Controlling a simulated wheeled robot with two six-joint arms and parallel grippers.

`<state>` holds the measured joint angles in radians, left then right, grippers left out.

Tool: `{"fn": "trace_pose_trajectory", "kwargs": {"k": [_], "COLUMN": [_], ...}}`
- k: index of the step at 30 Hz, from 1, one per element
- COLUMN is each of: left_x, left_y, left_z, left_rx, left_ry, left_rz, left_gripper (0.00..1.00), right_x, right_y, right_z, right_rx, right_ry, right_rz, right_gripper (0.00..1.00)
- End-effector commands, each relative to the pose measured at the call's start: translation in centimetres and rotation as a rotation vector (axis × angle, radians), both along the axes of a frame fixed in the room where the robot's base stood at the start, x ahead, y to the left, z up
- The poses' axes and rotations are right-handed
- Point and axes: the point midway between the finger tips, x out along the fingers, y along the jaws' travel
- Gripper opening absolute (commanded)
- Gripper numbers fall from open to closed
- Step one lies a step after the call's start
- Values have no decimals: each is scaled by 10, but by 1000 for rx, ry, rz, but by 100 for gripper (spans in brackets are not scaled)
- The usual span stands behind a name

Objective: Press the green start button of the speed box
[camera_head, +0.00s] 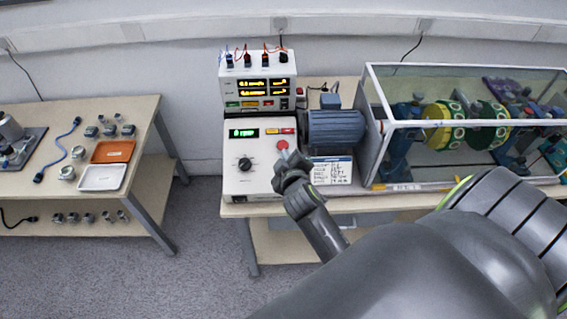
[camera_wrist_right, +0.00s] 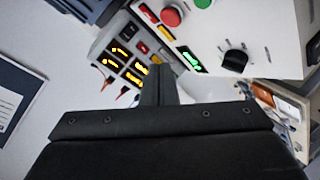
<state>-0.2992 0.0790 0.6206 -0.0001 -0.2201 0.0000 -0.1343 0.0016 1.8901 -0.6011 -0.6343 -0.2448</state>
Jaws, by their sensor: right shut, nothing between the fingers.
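The speed box (camera_head: 232,182) is a white box with a green-lit display (camera_head: 243,132), a black knob (camera_head: 245,164) and a red button (camera_head: 282,145). In the right wrist view the green button (camera_wrist_right: 203,2) is cut by the top edge, beside the red button (camera_wrist_right: 171,16). In the head view the green button is hidden behind my right gripper. My right gripper (camera_head: 285,154) is shut and empty over the box's right side, close below the red button. Its closed fingers (camera_wrist_right: 160,84) show in the wrist view; contact with the panel cannot be told. My left gripper is out of view.
A meter unit (camera_head: 258,88) with yellow readouts and cables stands behind the box. A blue motor (camera_head: 336,127) and a clear-walled rotor case (camera_head: 465,125) stand to the right, with a label card (camera_head: 331,171) in front. A side table (camera_head: 135,120) with small parts stands left.

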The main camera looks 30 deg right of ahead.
Motion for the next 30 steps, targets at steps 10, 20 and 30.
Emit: {"fn": "trace_pose_trajectory", "kwargs": {"k": [10, 20, 30], "left_x": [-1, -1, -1], "left_y": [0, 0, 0], "left_z": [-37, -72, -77], "left_rx": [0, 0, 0], "left_ry": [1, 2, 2], "left_rz": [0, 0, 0], "left_gripper": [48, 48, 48], "right_x": [12, 27, 31], "right_y": [-7, -16, -19], "right_z": [-34, -70, -77], "right_rx": [-1, -1, 1], "right_ry": [0, 0, 0], "right_rz": [1, 0, 0], "right_gripper": [0, 0, 0]}}
